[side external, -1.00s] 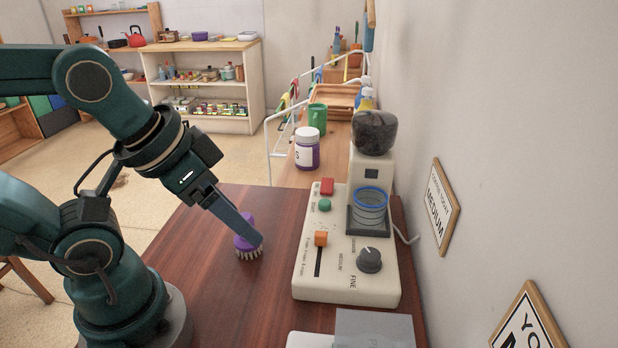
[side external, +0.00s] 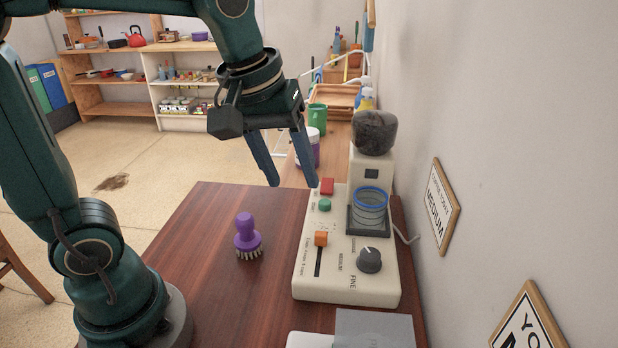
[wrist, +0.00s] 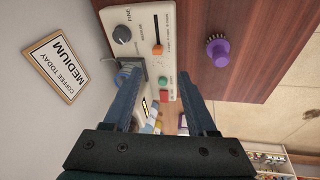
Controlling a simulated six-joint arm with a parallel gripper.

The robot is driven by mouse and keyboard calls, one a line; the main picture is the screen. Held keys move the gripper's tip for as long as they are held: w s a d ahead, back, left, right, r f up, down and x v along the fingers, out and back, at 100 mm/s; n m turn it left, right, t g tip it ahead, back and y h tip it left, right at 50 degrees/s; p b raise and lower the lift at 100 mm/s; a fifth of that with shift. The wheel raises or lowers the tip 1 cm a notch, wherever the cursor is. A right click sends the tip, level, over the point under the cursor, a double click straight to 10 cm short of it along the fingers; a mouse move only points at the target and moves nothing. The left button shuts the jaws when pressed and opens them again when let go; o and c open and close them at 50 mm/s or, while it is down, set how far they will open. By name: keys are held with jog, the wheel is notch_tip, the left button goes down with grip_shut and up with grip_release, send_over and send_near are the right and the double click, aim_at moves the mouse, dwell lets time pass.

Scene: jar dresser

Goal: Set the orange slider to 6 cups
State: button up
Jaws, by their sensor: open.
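The orange slider (side external: 320,239) sits at the top end of its dark slot on the cream grinder (side external: 345,290). It also shows in the wrist view (wrist: 157,50), at one end of the slot. My gripper (side external: 293,185) is open and empty, raised above the table by the grinder's far left corner. In the wrist view, my gripper (wrist: 165,82) has its two blue fingers spread apart, pointing toward the grinder. The slot's cup marks are too small to read clearly.
The grinder also has a red button (side external: 327,186), a green button (side external: 325,205), a grey dial (side external: 369,260) and a blue-rimmed cup (side external: 369,205). A purple brush (side external: 247,236) stands left of it. The wall is close on the right. The table's left part is clear.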

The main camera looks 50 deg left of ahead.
jog(key=n+g, duration=0.2)
send_near(321, 233)
jog(key=f, duration=0.1)
jog(key=w+f+g, duration=0.1)
jog(key=f, duration=0.1)
jog(key=shift+w+f, duration=0.1)
jog(key=shift+w, duration=0.25)
jog(key=shift+s+f+g, duration=0.15)
jog(key=shift+f+g, duration=0.15)
jog(key=shift+f, duration=2.6)
grip_shut()
jog(key=shift+r, duration=0.1)
